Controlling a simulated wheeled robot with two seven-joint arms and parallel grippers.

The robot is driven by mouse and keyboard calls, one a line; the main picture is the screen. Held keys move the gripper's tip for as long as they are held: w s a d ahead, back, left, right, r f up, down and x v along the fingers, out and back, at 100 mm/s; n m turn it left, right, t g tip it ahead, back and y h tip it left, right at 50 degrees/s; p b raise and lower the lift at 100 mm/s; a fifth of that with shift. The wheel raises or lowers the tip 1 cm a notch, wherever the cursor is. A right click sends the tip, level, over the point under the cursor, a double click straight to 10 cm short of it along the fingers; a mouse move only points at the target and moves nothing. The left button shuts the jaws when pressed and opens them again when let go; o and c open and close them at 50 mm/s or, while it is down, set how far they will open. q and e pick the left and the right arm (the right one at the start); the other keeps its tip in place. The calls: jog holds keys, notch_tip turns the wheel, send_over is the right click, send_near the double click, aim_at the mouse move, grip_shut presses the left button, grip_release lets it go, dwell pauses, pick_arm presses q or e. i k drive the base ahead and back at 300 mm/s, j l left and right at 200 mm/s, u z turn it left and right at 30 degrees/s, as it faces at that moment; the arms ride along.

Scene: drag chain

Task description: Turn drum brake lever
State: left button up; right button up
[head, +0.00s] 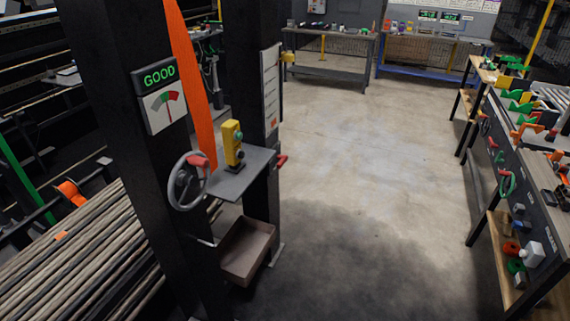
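A grey handwheel (186,181) with a red part (198,163) on it is mounted on the dark post at the left. A small red lever-like handle (281,160) sticks out to the right from the second post, beside a grey shelf (240,172). I cannot tell for certain which of these is the drum brake lever. Neither my left nor my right gripper is in view.
A yellow button box (232,143) stands on the shelf. A brown bin (247,249) sits below it. A gauge panel (163,100) reads GOOD above the wheel. A tool-laden workbench (502,165) runs along the right. The floor (370,160) between is clear.

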aim_at(283, 158)
jog(key=i+l, duration=0.35)
jog(key=i, duration=0.2)
jog(key=i+l, duration=0.35)
jog(key=i, duration=0.15)
